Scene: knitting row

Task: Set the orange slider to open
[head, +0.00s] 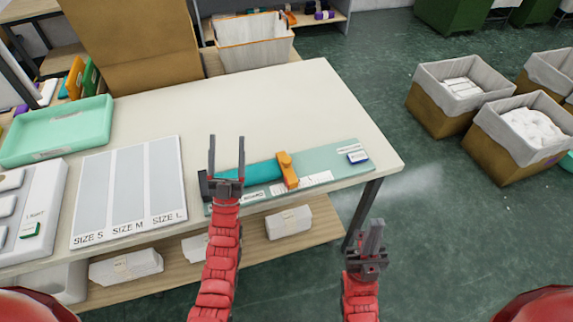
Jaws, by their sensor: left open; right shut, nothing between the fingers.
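The orange slider (287,168) sits across a flat green board (335,163) near the front right of the table, around the board's middle. A darker teal strip (262,171) runs left from the slider. My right gripper (374,224) is shut and empty, off the table's front right edge, right of and below the slider in the picture.
A size chart (128,187) marked S, M and L lies left of the board. A green tray (57,130) stands at the back left. The table (270,105) is clear behind the board. White bundles (289,222) lie on a shelf below. Bins (445,120) stand right.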

